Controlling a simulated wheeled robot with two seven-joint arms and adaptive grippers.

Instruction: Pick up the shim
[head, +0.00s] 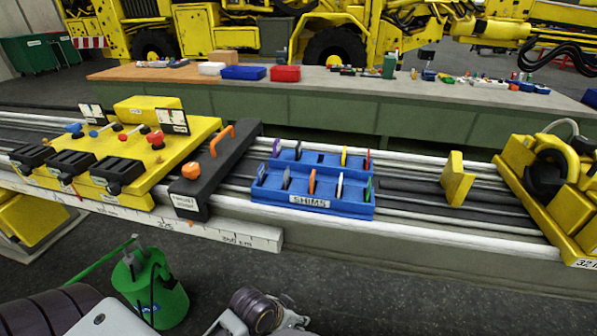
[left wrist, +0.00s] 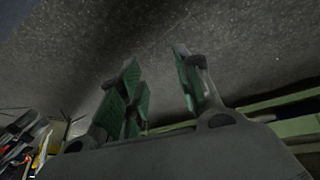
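Several thin upright shims stand in the slots of a blue tray labelled SHIMS (head: 310,203), on the railed bench in the head view. They include an orange shim (head: 312,181), a white shim (head: 340,187), a yellow shim (head: 344,156) and a red shim (head: 367,161). Which one is meant cannot be told. My left gripper (left wrist: 157,60) shows in the left wrist view with its green-padded fingers spread apart and nothing between them. Dark floor lies beyond it, and it is away from the tray. My right gripper cannot be made out.
A black bar with an orange handle (head: 222,140) lies left of the tray, beside a yellow fixture (head: 185,133). A yellow upright plate (head: 456,180) stands to the right. A green can (head: 150,290) is below the bench's front edge. A long table stands behind.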

